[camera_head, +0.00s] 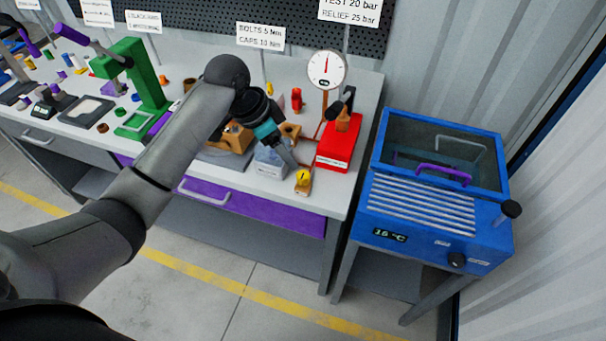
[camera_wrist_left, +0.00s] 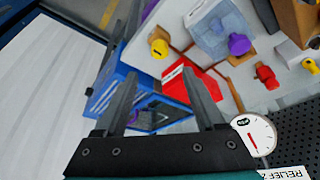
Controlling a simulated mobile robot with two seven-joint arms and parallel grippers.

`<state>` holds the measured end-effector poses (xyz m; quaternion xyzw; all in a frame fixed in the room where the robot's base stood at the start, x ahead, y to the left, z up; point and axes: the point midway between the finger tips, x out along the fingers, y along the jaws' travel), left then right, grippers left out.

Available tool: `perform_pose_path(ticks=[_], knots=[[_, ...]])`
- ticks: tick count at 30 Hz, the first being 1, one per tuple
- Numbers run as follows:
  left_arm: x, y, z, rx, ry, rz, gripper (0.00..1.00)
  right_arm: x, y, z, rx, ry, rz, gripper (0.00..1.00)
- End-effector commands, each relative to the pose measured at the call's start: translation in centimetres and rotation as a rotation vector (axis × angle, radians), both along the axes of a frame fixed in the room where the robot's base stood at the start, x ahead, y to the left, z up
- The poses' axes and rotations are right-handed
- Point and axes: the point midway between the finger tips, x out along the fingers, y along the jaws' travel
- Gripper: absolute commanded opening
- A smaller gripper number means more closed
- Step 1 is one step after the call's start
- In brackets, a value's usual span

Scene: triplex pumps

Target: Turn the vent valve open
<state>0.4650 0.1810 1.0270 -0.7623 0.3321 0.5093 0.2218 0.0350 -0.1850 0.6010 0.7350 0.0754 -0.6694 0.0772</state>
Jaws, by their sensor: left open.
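A small yellow valve-like knob (camera_head: 303,176) stands at the front edge of the bench, right of a grey-blue block; I cannot read a label naming it the vent valve. It also shows in the left wrist view (camera_wrist_left: 160,47). My left gripper (camera_head: 291,160) is open and empty, close to the yellow knob in the head view. In the left wrist view its two fingers (camera_wrist_left: 160,75) are apart, with the yellow knob beyond them and no contact visible. A red pump unit (camera_head: 342,145) stands right of the knob. My right gripper is not in view.
A round white gauge (camera_head: 326,70) stands behind the red unit, with a small red part (camera_head: 297,98) to its left. A blue bath (camera_head: 437,190) with a glass lid stands right of the bench (camera_head: 355,185). A green press (camera_head: 135,90) stands at left.

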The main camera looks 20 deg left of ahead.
Motion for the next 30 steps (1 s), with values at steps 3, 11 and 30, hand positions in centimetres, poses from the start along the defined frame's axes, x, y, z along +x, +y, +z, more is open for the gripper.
perform_pose_path(ticks=[3,11,30], knots=[[0.6,-0.9,-2.8,-0.002,0.005,0.0,0.71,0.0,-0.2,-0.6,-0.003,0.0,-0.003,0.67],[2.1,-2.3,-7.7,0.0,0.002,0.001,0.71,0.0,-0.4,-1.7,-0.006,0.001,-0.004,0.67],[3.1,-3.3,-11.1,0.001,-0.001,0.002,0.71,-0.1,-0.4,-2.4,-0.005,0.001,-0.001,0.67]])
